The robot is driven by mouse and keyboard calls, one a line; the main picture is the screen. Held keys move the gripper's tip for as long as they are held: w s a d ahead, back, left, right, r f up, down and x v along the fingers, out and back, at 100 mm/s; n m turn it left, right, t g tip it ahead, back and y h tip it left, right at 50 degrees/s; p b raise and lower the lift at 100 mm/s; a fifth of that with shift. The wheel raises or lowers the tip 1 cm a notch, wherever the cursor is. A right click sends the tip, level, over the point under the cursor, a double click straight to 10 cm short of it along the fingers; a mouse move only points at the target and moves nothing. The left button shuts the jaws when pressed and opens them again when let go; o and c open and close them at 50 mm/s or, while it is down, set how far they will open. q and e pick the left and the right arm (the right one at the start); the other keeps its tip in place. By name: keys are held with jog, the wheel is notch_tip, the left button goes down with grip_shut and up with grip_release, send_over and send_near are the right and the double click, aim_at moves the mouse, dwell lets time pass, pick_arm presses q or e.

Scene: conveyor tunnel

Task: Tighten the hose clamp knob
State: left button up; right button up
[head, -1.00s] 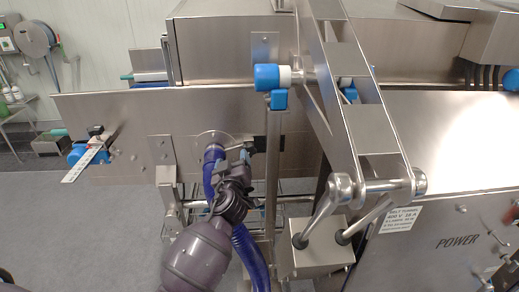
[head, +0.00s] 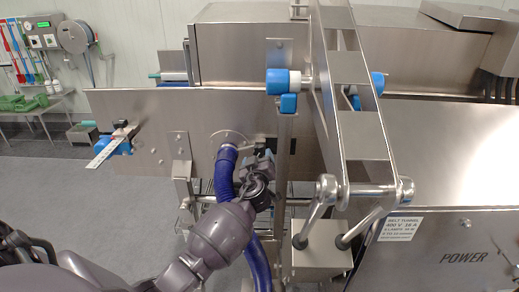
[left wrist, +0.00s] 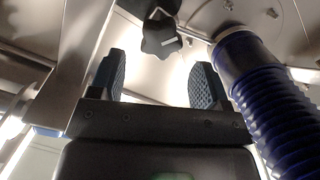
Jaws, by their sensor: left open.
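The black clamp knob (left wrist: 160,36) shows in the left wrist view near the top, ahead of my open fingers and apart from them. The blue ribbed hose (head: 225,172) runs from a round port on the steel panel down behind my left arm. It also shows in the left wrist view (left wrist: 272,110), just right of the right finger. My left gripper (left wrist: 156,72) is open, with nothing between its fingers. In the head view the left gripper (head: 264,160) is close to the panel, right of the hose top, and the knob is mostly hidden there. My right gripper is out of view.
A steel post (head: 281,190) stands just right of my left gripper. A grey box (head: 320,262) with metal levers sits further right. The steel panel (head: 120,112) spans behind, with a blue clamp and ruler (head: 104,152) at its left. Open floor lies at left.

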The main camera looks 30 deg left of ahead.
aim_at(259, 151)
pick_arm(q)
jog(key=x, duration=0.4)
jog(key=shift+w+a, duration=0.2)
jog(key=shift+w, duration=0.15)
jog(key=shift+w+a, duration=0.4)
jog(key=shift+w, duration=0.2)
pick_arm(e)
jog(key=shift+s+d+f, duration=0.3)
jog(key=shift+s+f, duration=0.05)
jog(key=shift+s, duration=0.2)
pick_arm(q)
jog(key=shift+c, duration=0.3)
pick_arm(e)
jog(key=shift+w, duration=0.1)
